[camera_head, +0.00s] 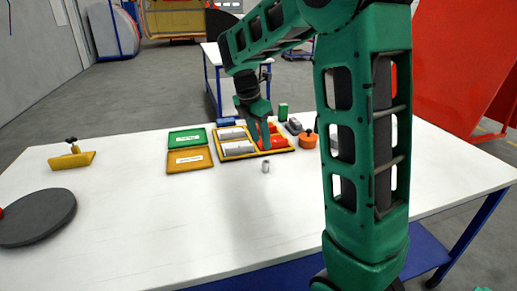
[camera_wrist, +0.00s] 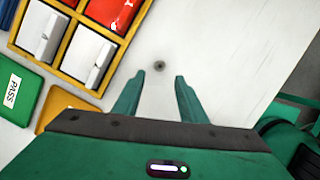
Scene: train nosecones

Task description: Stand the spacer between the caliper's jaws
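The spacer (camera_head: 265,166) looks like a small grey cylinder standing upright on the white table, in front of the yellow-framed tray. In the wrist view a small dark round spot (camera_wrist: 159,66), probably the spacer's bore seen from above, lies just beyond the fingertips. My gripper (camera_head: 263,143) points down above the table near the tray's right part, behind the spacer in the head view. In the wrist view my gripper (camera_wrist: 160,76) is open with nothing between its fingers. I cannot surely pick out the caliper; a yellow piece with a dark knob (camera_head: 72,157) lies at the table's left.
The yellow-framed tray (camera_head: 239,156) holds grey and red parts. A green tray (camera_head: 187,138) and an orange tray (camera_head: 190,160) lie left of it. An orange round pot (camera_head: 307,140) stands right. A dark disc (camera_head: 36,218) is at left. The table's front middle is clear.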

